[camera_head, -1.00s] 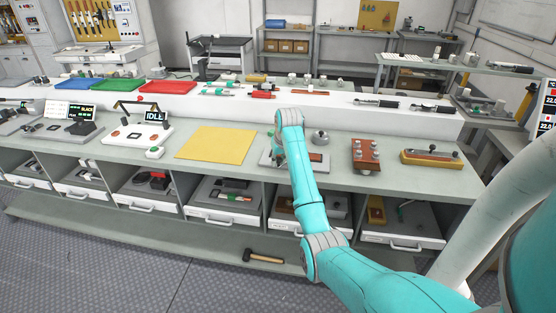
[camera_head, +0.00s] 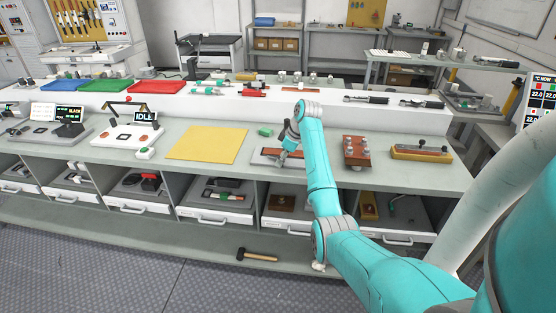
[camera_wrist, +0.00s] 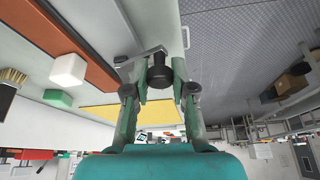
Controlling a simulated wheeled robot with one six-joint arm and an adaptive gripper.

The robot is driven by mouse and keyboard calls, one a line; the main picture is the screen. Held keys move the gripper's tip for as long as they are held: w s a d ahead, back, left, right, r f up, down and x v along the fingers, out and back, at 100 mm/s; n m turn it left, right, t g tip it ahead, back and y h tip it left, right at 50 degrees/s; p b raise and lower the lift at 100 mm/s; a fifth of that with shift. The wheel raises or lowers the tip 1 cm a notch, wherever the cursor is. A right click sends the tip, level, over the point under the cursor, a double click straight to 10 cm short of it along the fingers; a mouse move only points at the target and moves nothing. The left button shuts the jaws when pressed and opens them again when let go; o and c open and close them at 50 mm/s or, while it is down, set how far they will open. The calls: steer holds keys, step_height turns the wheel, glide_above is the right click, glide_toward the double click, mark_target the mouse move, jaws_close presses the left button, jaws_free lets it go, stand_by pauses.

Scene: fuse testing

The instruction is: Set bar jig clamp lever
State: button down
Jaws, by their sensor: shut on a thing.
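The bar jig (camera_head: 262,154) is a grey plate with a copper-brown bar on the bench, just left of my arm. In the wrist view the brown bar (camera_wrist: 92,62) runs diagonally at the upper left. The clamp lever (camera_wrist: 138,57) is a grey arm with a black knob (camera_wrist: 160,77). My gripper (camera_wrist: 159,66) has its two fingers on either side of the knob, shut on the lever. In the head view my gripper (camera_head: 289,146) is over the jig's right part; my arm hides some of the jig and the lever is hard to make out.
A green block (camera_head: 265,131) lies behind the jig. A yellow mat (camera_head: 207,143) lies left of the jig. A brown block with metal posts (camera_head: 356,151) and a long wooden fixture (camera_head: 421,153) stand to the right.

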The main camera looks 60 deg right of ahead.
steer(key=shift+s+d+n+y, duration=0.35)
steer(key=shift+d+n+y, duration=0.05)
steer(key=shift+n, duration=0.7)
steer(key=c, duration=0.9)
jaws_free()
steer(key=shift+c, duration=0.2)
steer(key=shift+s+d+r, duration=0.1)
steer(key=shift+s+d+r, duration=0.1)
steer(key=shift+r, duration=0.25)
steer(key=s+d, duration=0.1)
steer(key=s, duration=0.2)
steer(key=s+d, duration=0.2)
steer(key=s, duration=0.2)
steer(key=s+d, duration=0.1)
steer(key=s, duration=0.3)
steer(key=shift+d+r, duration=0.1)
steer(key=shift+d, duration=0.25)
steer(key=shift+s, duration=0.1)
